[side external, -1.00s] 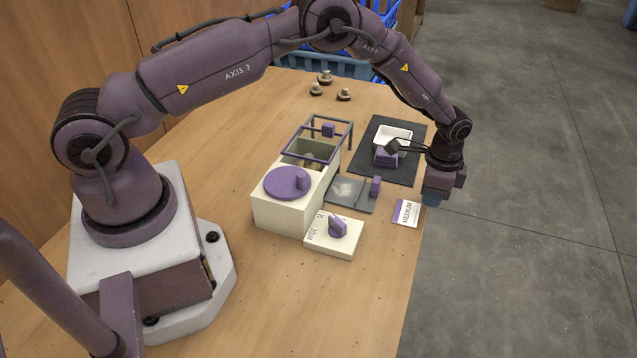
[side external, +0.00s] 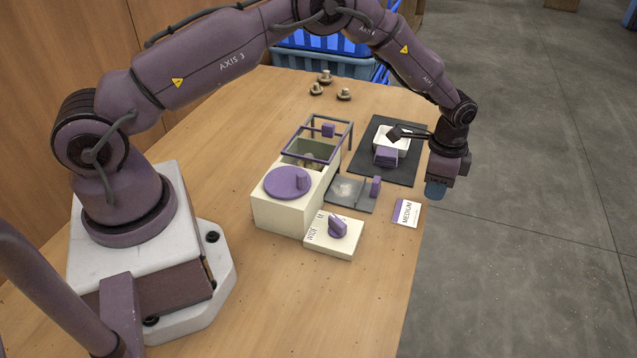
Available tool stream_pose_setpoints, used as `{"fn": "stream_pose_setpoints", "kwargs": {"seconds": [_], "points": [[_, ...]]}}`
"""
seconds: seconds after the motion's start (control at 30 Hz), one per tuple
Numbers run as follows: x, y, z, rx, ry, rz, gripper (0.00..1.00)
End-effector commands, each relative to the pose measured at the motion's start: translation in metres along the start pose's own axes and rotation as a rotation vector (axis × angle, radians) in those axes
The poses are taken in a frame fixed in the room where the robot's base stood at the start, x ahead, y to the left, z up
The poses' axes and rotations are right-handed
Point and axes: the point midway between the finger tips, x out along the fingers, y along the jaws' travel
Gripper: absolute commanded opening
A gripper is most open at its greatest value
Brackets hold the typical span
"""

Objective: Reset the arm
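My gripper (side external: 436,190) hangs past the table's right edge, to the right of the dark mat and above the grey floor. A dark bracket from my wrist reaches left and hides part of the white tray (side external: 379,146). That tray sits on the dark mat (side external: 402,176), with a purple block (side external: 386,157) at its front.
A cream box (side external: 283,212) with a purple round knob and a frame stands mid-table. A dial box (side external: 333,248), a grey plate (side external: 340,191) and a MEDIUM card (side external: 407,213) are near it. Three mushrooms (side external: 325,77) stand at the back, before blue crates (side external: 325,65). The front table is clear.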

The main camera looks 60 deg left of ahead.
Motion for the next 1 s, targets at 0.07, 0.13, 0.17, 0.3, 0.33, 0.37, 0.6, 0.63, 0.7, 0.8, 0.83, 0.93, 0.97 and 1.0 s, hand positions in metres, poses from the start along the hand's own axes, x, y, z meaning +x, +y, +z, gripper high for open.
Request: {"fn": "stream_pose_setpoints", "kwargs": {"seconds": [0.07,0.13,0.17,0.3,0.33,0.37,0.6,0.63,0.7,0.8,0.83,0.93,0.97,1.0], "points": [[-0.006,0.000,0.000,0.000,0.001,0.000,0.23],[-0.011,0.000,0.000,0.000,0.001,-0.001,0.23],[-0.012,0.000,0.000,0.000,0.001,0.000,0.23],[-0.015,0.000,0.000,0.000,0.000,0.001,0.23],[-0.015,0.000,0.000,0.000,-0.001,0.001,0.23],[-0.015,0.000,0.000,0.000,-0.001,0.001,0.23],[-0.015,0.000,0.000,-0.021,-0.001,0.001,0.23],[-0.015,0.000,0.000,-0.038,-0.001,0.001,0.23],[-0.007,0.009,0.009,-0.094,-0.028,0.025,0.23],[-0.010,0.025,0.028,-0.176,-0.073,0.055,0.23],[-0.017,0.028,0.033,-0.203,-0.079,0.057,0.23],[-0.047,0.038,0.048,-0.279,-0.085,0.054,0.23],[-0.056,0.041,0.053,-0.301,-0.085,0.051,0.23],[-0.070,0.044,0.059,-0.329,-0.081,0.046,0.23]]}}
